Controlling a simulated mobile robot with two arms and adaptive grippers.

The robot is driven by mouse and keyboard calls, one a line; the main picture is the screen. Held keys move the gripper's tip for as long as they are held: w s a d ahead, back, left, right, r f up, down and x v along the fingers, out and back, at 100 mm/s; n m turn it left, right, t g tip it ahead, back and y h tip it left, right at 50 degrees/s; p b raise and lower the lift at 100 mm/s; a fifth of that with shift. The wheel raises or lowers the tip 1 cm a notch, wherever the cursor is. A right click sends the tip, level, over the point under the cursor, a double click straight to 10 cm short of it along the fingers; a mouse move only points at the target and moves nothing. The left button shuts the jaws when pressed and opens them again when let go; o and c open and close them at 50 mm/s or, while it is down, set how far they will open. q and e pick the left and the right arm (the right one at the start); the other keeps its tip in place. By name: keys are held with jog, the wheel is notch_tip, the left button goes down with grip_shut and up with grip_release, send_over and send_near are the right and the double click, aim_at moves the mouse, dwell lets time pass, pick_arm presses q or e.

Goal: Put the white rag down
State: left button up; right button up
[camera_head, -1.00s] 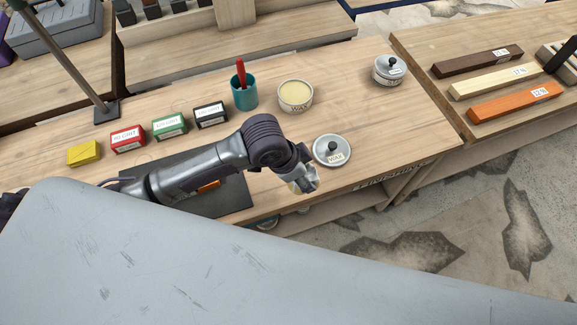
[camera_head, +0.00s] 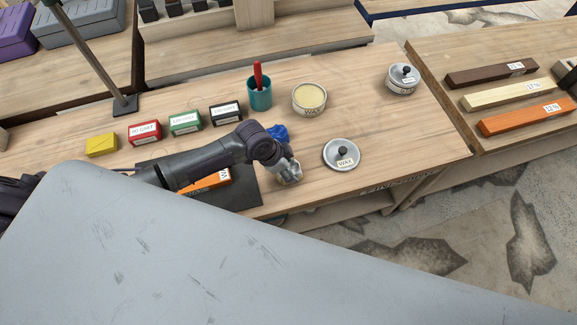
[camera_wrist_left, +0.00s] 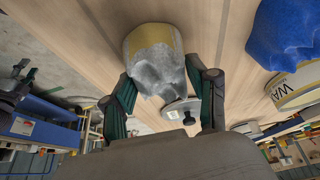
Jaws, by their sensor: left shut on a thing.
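My left gripper (camera_head: 290,176) is low near the front edge of the workbench (camera_head: 400,155), left of the wax tin's lid. In the left wrist view the fingers (camera_wrist_left: 165,98) are shut on the crumpled white rag (camera_wrist_left: 158,76). A tan, rounded surface with a pale rim shows against the rag; I cannot tell whether it is part of the rag or a separate thing. In the head view the rag is small and mostly hidden by the gripper, and I cannot tell if it touches the bench. My right gripper is not in view.
A blue rag (camera_head: 278,133) lies just behind the gripper. The lid (camera_head: 341,154) is to its right, the open wax tin (camera_head: 309,99) farther back. A dark mat (camera_head: 240,190) with an orange wood piece (camera_head: 208,181) lies under my arm. Bench right of the lid is clear.

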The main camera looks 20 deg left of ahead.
pick_arm(q)
jog(key=o, duration=1)
jog(key=shift+f, duration=0.1)
jog(key=shift+r, duration=0.2)
jog(key=b+v, duration=0.1)
jog(key=v, duration=1.1)
jog(key=shift+f, duration=0.1)
